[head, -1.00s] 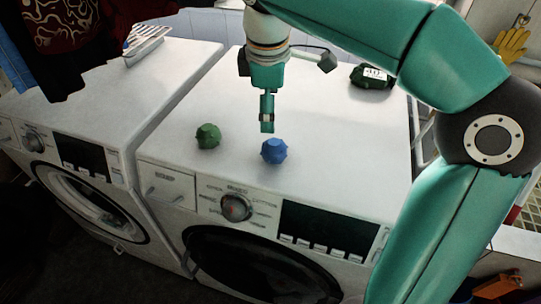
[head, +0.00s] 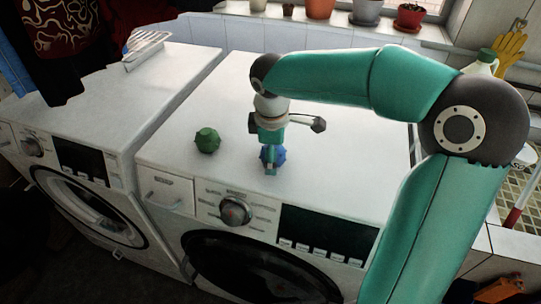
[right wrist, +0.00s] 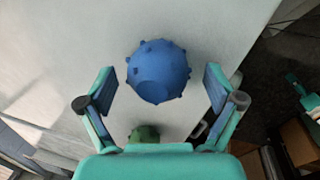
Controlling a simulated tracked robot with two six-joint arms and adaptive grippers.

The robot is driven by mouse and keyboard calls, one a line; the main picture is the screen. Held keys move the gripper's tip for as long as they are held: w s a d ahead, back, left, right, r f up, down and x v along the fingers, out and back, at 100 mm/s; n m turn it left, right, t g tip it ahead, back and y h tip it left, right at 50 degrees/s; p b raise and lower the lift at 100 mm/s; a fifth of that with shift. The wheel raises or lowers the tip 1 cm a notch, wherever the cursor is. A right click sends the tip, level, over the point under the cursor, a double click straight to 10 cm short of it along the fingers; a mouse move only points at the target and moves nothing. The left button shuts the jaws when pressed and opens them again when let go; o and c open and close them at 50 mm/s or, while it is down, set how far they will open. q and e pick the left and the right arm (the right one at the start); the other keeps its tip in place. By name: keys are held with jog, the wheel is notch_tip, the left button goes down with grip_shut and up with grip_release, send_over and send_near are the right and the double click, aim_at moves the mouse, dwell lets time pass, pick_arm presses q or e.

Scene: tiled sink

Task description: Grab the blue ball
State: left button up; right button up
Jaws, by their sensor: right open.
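The blue ball (head: 279,155), knobbly all over, sits on top of the right washing machine near its front edge. In the head view my right gripper (head: 271,166) comes down over it and hides part of it. In the right wrist view the blue ball (right wrist: 158,71) lies between and slightly beyond the two open fingers of my right gripper (right wrist: 162,90), with a gap on each side. My left gripper is not in view.
A green knobbly ball (head: 207,140) sits left of the blue ball on the same white washing machine (head: 330,110). A second washing machine (head: 90,100) stands to the left, with a white rack (head: 146,45) on it. Flower pots line the windowsill behind.

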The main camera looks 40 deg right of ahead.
jog(key=shift+w+d+f, duration=0.1)
jog(key=shift+f, duration=0.6)
jog(key=c, duration=1.3)
jog(key=shift+o, duration=0.2)
jog(key=shift+r, duration=0.1)
